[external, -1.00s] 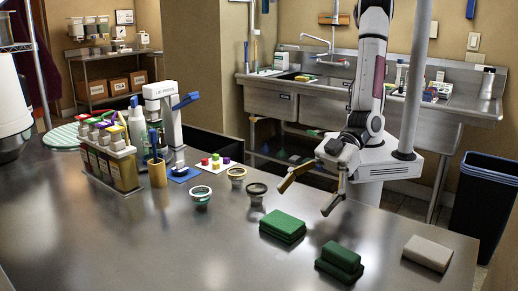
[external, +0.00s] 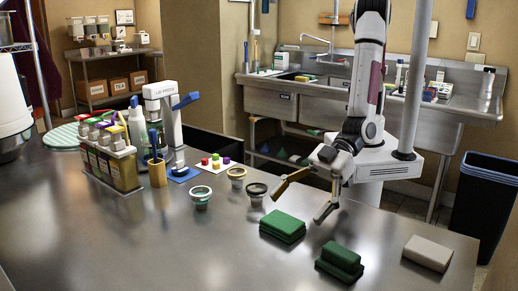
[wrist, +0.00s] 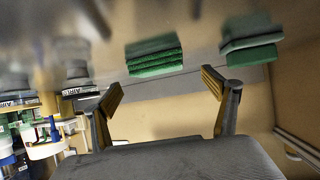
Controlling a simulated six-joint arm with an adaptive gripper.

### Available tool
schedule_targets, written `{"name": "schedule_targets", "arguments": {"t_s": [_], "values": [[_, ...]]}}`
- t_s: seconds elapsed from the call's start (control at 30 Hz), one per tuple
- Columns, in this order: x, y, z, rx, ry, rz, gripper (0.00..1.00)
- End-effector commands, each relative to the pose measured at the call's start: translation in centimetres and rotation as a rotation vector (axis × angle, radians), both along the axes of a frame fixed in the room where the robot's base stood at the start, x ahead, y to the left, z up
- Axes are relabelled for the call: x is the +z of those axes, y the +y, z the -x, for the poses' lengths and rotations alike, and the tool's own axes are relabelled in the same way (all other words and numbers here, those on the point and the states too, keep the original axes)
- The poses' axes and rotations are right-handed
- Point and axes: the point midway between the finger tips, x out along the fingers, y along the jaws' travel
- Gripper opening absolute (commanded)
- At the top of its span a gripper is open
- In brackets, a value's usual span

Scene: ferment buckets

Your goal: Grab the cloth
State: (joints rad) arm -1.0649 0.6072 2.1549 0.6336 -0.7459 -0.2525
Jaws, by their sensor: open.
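Several flat, folded-looking pieces lie on the steel counter in the external view. One green stack (external: 283,226) is nearest my gripper, a second green stack (external: 340,261) lies in front of it to the right, and a pale beige block (external: 428,253) lies farther right. I cannot tell for sure which is the cloth. My gripper (external: 297,207) is open and empty, just above and behind the first green stack, not touching it. In the wrist view my gripper (wrist: 162,82) has its fingers spread; a green stack (wrist: 153,62) shows between and beyond them, another (wrist: 250,50) to the right.
Two small cups (external: 200,197) (external: 256,194) stand left of my gripper, with a third (external: 236,177) behind. A bottle rack (external: 112,162) and a press (external: 165,120) stand farther left. The counter's (external: 230,255) front middle is clear.

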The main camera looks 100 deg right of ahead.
Motion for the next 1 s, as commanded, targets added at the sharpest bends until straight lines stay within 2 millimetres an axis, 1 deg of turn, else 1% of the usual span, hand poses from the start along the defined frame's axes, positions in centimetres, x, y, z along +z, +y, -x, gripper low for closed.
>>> {"name": "schedule_targets", "arguments": {"t_s": [0.27, 0.7, 1.0], "values": [[-0.4, 0.3, -0.5, 0.0, 0.0, 0.0, 0.86], [-2.3, 2.1, -3.4, 0.0, 0.0, 0.0, 0.86], [-2.6, 2.4, -3.8, 0.001, 0.0, 0.0, 0.86]]}}
